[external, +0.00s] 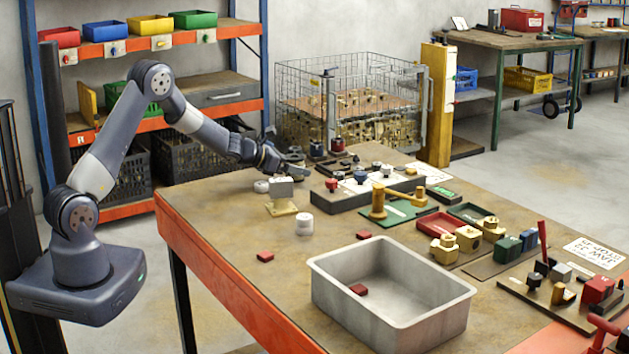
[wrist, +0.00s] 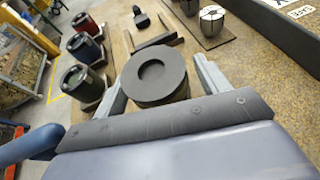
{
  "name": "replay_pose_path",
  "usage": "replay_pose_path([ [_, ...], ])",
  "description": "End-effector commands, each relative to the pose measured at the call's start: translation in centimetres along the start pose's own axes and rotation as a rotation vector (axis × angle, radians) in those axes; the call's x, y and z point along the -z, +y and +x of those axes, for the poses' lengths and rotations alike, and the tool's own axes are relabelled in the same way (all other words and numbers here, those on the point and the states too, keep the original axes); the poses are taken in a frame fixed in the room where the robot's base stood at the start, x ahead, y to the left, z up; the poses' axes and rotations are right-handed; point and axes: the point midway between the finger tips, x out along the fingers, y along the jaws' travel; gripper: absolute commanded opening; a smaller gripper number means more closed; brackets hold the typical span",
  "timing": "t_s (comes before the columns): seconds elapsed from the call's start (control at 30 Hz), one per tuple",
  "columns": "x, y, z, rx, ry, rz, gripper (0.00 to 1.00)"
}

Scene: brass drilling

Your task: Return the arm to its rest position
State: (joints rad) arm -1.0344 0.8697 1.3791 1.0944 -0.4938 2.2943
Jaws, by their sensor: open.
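My arm reaches out from its dark base at the left, bent at the elbow, with its forearm sloping down to the right. My gripper (external: 299,166) is over the far left edge of the workbench (external: 215,225). In the wrist view its two grey fingers stand apart, so my gripper (wrist: 160,62) is open. A dark grey round piece with a recessed top (wrist: 152,90) shows between the fingers. I cannot tell whether the fingers touch it. Nothing is clearly held.
A grey bin (external: 452,302) with a red block (external: 358,289) inside stands at the front. Red blocks (external: 265,257) and a white cylinder (external: 304,225) lie on the bench. A grey fixture block (external: 340,195) is right of my gripper. A shelf rack (external: 262,60) stands behind my arm.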

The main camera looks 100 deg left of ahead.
Motion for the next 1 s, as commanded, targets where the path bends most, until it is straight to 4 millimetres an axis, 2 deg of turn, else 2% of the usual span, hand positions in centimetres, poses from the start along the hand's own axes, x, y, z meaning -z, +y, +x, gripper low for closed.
replay_pose_path([
  [0.03, -0.5, 0.1, -0.7, -0.002, -0.002, 0.0, 0.71],
  [0.17, -0.2, 0.1, -2.2, -0.002, -0.002, 0.0, 0.71],
  [0.77, -0.2, 0.1, -12.0, -0.003, -0.002, 0.0, 0.71],
  [1.0, -0.2, 0.0, -8.0, 0.002, 0.002, -0.001, 0.71],
])
